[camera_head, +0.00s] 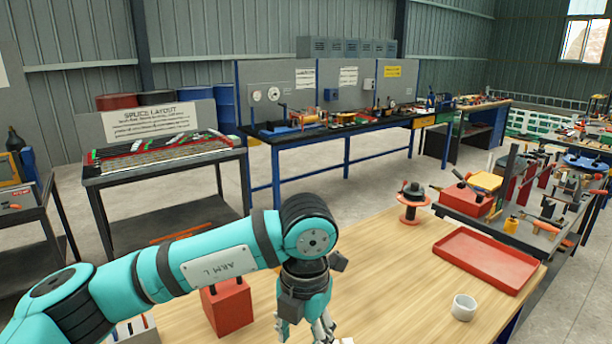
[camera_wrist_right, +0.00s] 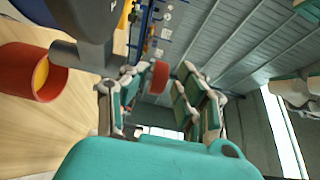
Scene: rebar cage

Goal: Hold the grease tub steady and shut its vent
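I cannot surely identify the grease tub or its vent in either view. My left gripper (camera_head: 308,328) points down over the wooden table at the lower edge of the head view. Its fingertips are partly cut off, and I see no held object there. My right gripper (camera_wrist_right: 160,100) shows in the right wrist view with its two finger sets apart. A small red object (camera_wrist_right: 160,76) appears beyond the gap between them, and I see no contact. A red cylinder with a yellow inside (camera_wrist_right: 32,72) lies left of the fingers, apart from them.
The wooden table (camera_head: 390,270) carries a red tray (camera_head: 487,260), a white cup (camera_head: 464,308), a red spool-like stand (camera_head: 411,204) and a red block (camera_head: 228,306) beside my left arm. A tool cart (camera_head: 530,232) adjoins at right. The table's middle is clear.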

